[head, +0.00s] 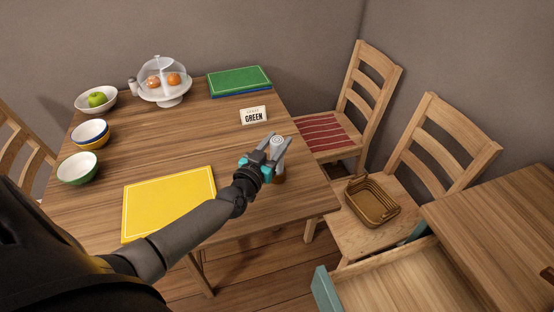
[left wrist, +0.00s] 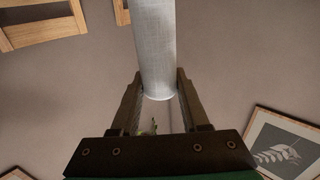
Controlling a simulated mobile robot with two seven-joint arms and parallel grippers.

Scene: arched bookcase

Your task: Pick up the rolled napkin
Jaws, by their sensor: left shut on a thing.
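The rolled napkin (head: 277,140) is a pale grey-white roll, seen nearly end-on in the head view, over the right side of the wooden table (head: 222,130). My left gripper (head: 279,146) is shut on it, with one finger on each side. The left wrist view shows the roll (left wrist: 154,45) standing out between the two fingers (left wrist: 157,95). A small brown round thing (head: 278,179) shows partly below the gripper; most of it is hidden. I cannot tell whether the roll touches anything below. My right gripper is not in view.
A yellow mat (head: 168,203) lies near the front. A basket (head: 373,202) sits on a chair. An open drawer (head: 400,285) is at lower right.

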